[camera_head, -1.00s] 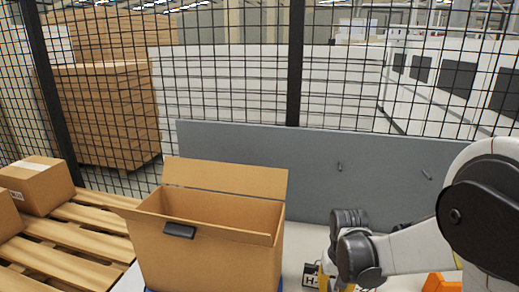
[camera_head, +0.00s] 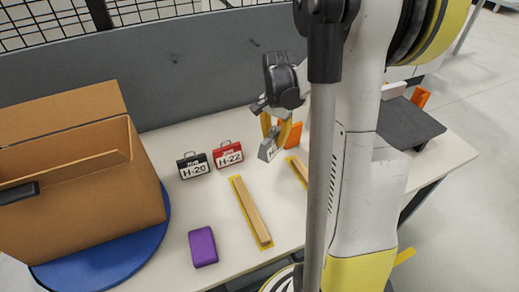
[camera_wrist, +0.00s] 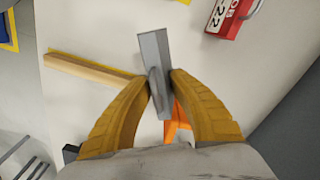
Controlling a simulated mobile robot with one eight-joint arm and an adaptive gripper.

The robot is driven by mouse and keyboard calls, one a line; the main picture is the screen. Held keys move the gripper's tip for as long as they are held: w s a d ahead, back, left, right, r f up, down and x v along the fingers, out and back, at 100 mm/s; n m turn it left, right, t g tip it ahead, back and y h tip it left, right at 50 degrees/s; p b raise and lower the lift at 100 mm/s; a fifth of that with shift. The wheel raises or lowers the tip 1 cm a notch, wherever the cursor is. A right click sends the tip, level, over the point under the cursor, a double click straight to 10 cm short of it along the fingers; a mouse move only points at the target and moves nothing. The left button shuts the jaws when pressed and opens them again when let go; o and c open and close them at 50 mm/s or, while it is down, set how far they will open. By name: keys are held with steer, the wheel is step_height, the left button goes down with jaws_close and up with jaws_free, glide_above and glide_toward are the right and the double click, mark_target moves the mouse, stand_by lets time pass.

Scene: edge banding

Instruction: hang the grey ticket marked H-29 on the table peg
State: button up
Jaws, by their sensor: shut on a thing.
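My gripper (camera_head: 272,138) is shut on a small grey ticket (camera_head: 267,151) and holds it over the right part of the table. In the wrist view the yellow fingers of my gripper (camera_wrist: 159,82) pinch the grey ticket (camera_wrist: 153,48) by its handle end. It is seen nearly edge-on, and no marking is readable. Two small dark pegs show on the grey back panel, a left peg (camera_head: 175,58) and a right peg (camera_head: 254,43). I cannot make out a separate peg on the table.
A black ticket H-20 (camera_head: 194,166) and a red ticket H-22 (camera_head: 228,154) stand left of my gripper. An orange piece (camera_head: 291,133) is close behind it. Wooden strips (camera_head: 250,211), a purple block (camera_head: 203,247) and a cardboard box (camera_head: 130,190) on a blue disc (camera_head: 115,266) occupy the table.

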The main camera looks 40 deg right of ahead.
steer(key=s+d+r+m, duration=0.1)
steer(key=s+d+m, duration=0.2)
steer(key=d, duration=0.2)
steer(key=shift+r+m, duration=0.2)
steer(key=shift+m, duration=0.1)
steer(key=shift+w+d, duration=0.1)
steer(key=w+a+f+b, duration=0.1)
steer(key=w+f, duration=0.1)
steer(key=w, duration=0.2)
steer(key=w+f+b, duration=0.1)
steer(key=w+f, duration=0.2)
steer(key=w, duration=0.1)
steer(key=w+a+f+b, duration=0.1)
steer(key=w+f+b, duration=0.1)
steer(key=w, duration=0.1)
steer(key=shift+w+a+f, duration=0.3)
steer(key=shift+w+a, duration=0.05)
steer(key=shift+w, duration=0.05)
steer(key=shift+s+f+b, duration=0.2)
steer(key=shift+f+b, duration=0.35)
steer(key=shift+f, duration=0.95)
steer(key=shift+f, duration=0.1)
steer(key=o, duration=0.9)
